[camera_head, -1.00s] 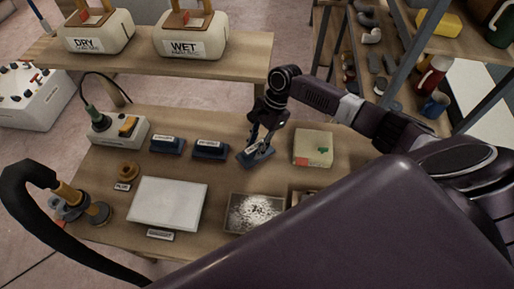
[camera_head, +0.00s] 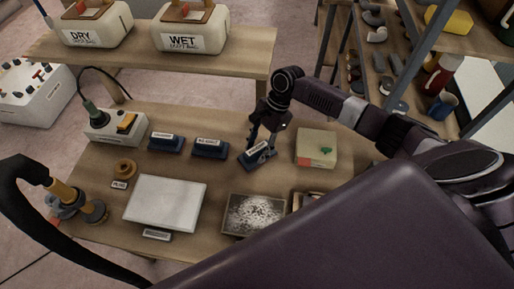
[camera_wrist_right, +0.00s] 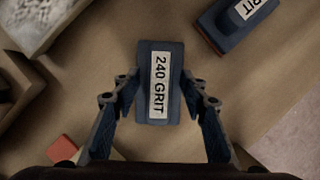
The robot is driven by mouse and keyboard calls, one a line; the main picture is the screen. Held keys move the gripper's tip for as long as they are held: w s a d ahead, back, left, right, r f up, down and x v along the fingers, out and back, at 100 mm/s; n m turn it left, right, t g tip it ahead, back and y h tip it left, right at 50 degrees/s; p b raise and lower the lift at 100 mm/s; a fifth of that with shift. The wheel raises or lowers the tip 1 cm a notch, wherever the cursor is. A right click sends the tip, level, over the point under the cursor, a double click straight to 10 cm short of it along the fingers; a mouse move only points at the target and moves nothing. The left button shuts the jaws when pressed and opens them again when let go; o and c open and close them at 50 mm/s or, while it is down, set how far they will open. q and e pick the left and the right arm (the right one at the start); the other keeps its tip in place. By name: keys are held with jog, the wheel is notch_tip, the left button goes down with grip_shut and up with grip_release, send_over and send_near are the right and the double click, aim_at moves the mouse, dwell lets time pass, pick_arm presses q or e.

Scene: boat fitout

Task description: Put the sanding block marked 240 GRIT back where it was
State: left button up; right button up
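The sanding block marked 240 GRIT (camera_wrist_right: 160,83) is dark blue with a white label and lies between my right gripper's fingers in the right wrist view. In the head view this block (camera_head: 257,155) rests on the workbench, turned at an angle to the two blocks at its left. My right gripper (camera_head: 262,143) is just above it. My left gripper is not in view.
Two other sanding blocks (camera_head: 166,142) (camera_head: 210,148) sit to the left. A pale box (camera_head: 316,148) stands close at the right. A tray of white bits (camera_head: 228,224) and a white panel (camera_head: 165,203) are in front. Some bare bench surrounds the block.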

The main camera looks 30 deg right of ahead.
aim_at(264, 144)
jog(key=shift+d+r, duration=0.15)
jog(key=shift+r, duration=0.15)
jog(key=b+v, duration=0.2)
jog(key=v, duration=0.4)
jog(key=shift+d+r, duration=0.1)
jog(key=shift+r, duration=0.05)
jog(key=shift+d+r, duration=0.1)
jog(key=shift+r, duration=0.25)
